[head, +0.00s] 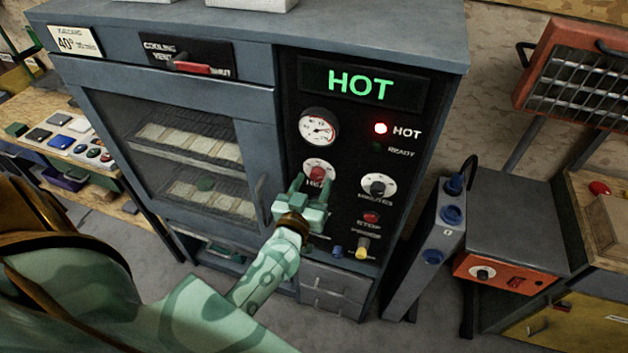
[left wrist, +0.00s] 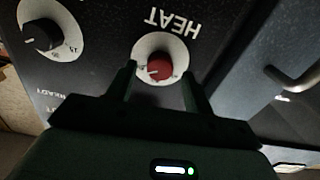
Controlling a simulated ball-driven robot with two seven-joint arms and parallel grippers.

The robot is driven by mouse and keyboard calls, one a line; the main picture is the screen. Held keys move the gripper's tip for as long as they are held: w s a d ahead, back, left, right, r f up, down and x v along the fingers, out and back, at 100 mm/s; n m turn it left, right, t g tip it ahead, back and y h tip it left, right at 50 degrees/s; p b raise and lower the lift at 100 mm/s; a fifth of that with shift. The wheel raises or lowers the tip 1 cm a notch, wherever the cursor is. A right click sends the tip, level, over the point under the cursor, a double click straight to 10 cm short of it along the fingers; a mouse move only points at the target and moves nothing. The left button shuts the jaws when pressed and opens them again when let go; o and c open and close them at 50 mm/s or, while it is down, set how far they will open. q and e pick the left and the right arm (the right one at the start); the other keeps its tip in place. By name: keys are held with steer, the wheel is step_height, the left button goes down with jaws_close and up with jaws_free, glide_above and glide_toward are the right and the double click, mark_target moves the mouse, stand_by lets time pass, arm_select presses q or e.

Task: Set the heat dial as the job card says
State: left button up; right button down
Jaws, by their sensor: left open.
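The heat dial (head: 318,172) is a red knob on a white round scale on the black panel of a grey oven cabinet. It also shows, upside down, in the left wrist view (left wrist: 160,66), under the label HEAT. My left gripper (head: 311,186) is open, with its fingertips just below the dial. In the left wrist view the fingers (left wrist: 162,85) stand on either side of the red knob; I cannot tell whether they touch it. The job card (head: 75,41) at the cabinet's top left reads 40° and a time in minutes too small to read surely. My right gripper is out of view.
A green HOT display (head: 360,85) and lit red HOT lamp (head: 380,128) are on the panel. The black minutes dial (head: 378,186) is right of the heat dial, with the red stop button (head: 371,217) below. The oven door handle (head: 262,200) is just left of my gripper.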

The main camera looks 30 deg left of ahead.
arm_select(q)
steer(key=shift+w+a, duration=0.2)
steer(key=shift+w, duration=0.45)
steer(key=c, duration=1)
